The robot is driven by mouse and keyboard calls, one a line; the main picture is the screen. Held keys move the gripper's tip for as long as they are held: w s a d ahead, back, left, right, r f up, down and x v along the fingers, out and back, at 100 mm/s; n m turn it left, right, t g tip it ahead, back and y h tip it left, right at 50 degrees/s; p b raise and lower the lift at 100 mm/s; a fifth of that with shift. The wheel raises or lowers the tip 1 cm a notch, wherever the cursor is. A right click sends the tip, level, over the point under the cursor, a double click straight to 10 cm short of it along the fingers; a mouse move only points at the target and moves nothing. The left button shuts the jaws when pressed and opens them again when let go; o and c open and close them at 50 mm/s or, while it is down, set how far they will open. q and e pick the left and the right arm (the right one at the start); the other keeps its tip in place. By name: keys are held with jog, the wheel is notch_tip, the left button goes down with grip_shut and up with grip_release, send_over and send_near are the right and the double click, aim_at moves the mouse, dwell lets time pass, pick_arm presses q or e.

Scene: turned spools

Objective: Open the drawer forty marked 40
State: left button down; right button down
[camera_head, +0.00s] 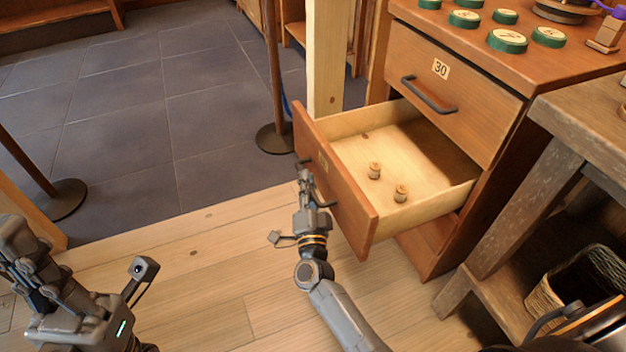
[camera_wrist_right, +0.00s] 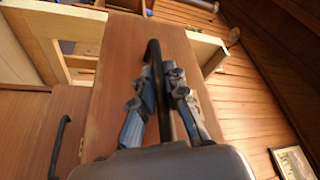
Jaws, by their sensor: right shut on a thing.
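The open drawer (camera_head: 347,190) is pulled well out of the wooden cabinet, below a shut drawer marked 30 (camera_head: 440,69). The right wrist view shows the fingers (camera_wrist_right: 163,78) on both sides of the dark handle bar (camera_wrist_right: 153,50), with the drawer front (camera_wrist_right: 115,75) behind. My left gripper (camera_head: 22,240) is at the lower left, away from the cabinet; its finger opening is unclear.
Several green-edged round pieces (camera_head: 507,41) are on the cabinet top. A post with a round base (camera_head: 276,138) stands beyond the drawer. A rough wooden table (camera_head: 540,160) is at right.

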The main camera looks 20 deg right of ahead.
jog(key=c, duration=1.4)
grip_release()
jog(key=shift+o, duration=0.2)
jog(key=v, duration=1.2)
